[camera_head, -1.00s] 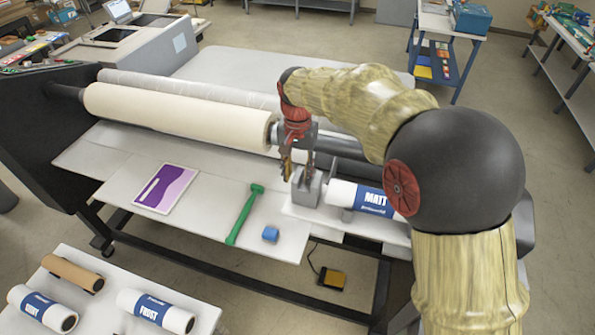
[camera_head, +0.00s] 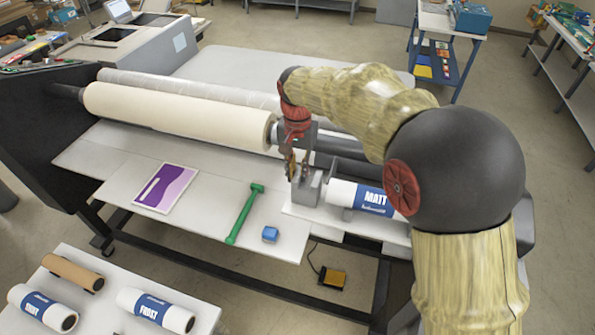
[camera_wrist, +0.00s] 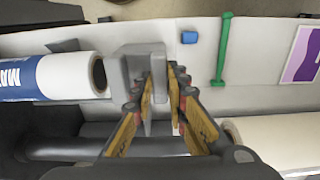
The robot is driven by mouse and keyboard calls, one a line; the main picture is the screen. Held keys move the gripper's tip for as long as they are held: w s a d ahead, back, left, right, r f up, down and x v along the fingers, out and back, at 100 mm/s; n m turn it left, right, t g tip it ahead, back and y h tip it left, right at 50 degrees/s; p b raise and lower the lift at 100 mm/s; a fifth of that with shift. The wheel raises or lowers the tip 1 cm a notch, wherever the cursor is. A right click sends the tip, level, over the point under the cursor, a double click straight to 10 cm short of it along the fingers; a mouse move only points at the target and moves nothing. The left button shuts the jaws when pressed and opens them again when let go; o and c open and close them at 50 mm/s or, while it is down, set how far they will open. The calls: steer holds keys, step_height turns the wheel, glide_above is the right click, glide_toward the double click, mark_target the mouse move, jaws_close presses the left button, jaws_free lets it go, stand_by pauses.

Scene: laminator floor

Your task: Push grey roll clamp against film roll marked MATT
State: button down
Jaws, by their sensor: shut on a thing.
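The grey roll clamp (camera_head: 308,191) is a block with an upright plate, standing on the white ledge left of the film roll marked MATT (camera_head: 345,194). The roll is white with a blue label, and my arm hides its right end. In the wrist view the clamp (camera_wrist: 128,66) stands close to the roll's open end (camera_wrist: 97,74), with a narrow gap appearing between them. My gripper (camera_head: 298,177) points down at the clamp. In the wrist view its fingers (camera_wrist: 163,82) are shut on the clamp's upright part.
A cream roll (camera_head: 185,117) lies on the machine behind. A green tool (camera_head: 244,214), a blue block (camera_head: 270,234) and a purple sheet (camera_head: 166,188) lie on the front board. More rolls, one marked FROST (camera_head: 155,310), lie on the lower-left table.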

mark_target(316, 177)
steer(key=shift+d, duration=0.1)
stand_by(0.3)
steer(key=d, duration=0.1)
steer(key=s+d, duration=0.1)
steer(key=d, duration=0.1)
steer(key=d+b, duration=0.1)
steer(key=shift+s+d, duration=0.35)
steer(key=shift+s, duration=0.05)
steer(key=shift+a, duration=0.15)
steer(key=c, duration=1.8)
jaws_free()
steer(key=shift+d, duration=0.2)
steer(key=shift+o, duration=0.2)
steer(key=shift+r, duration=0.1)
steer(key=shift+w+a+r, duration=0.1)
steer(key=shift+r, duration=0.2)
step_height(316, 177, up, 11)
